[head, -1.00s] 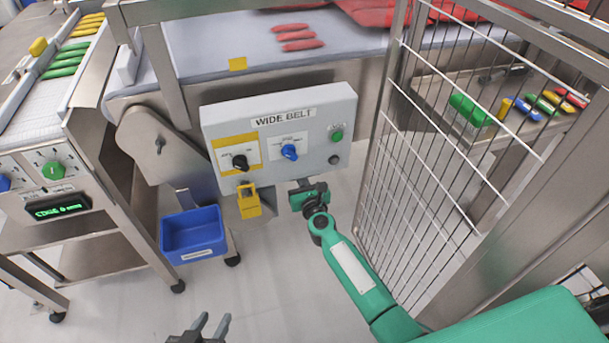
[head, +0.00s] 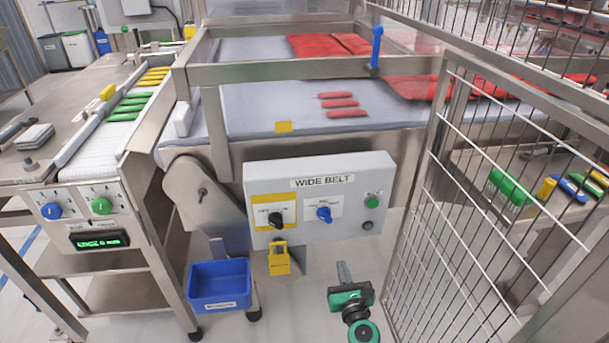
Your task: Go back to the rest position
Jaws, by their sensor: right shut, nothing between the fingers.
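My right gripper (head: 343,270) is in the head view, below and a little right of the grey WIDE BELT control box (head: 320,198). Its fingers are shut with nothing between them, and it is apart from the box. The box carries a black knob on a yellow plate, a blue knob and a green button. My left gripper is not in view.
A wire mesh guard (head: 455,230) stands close on the right of my right gripper. A blue bin (head: 219,284) sits low at the left, beside a steel conveyor frame. A wide belt (head: 240,105) with red items runs behind the box. Floor shows around the gripper.

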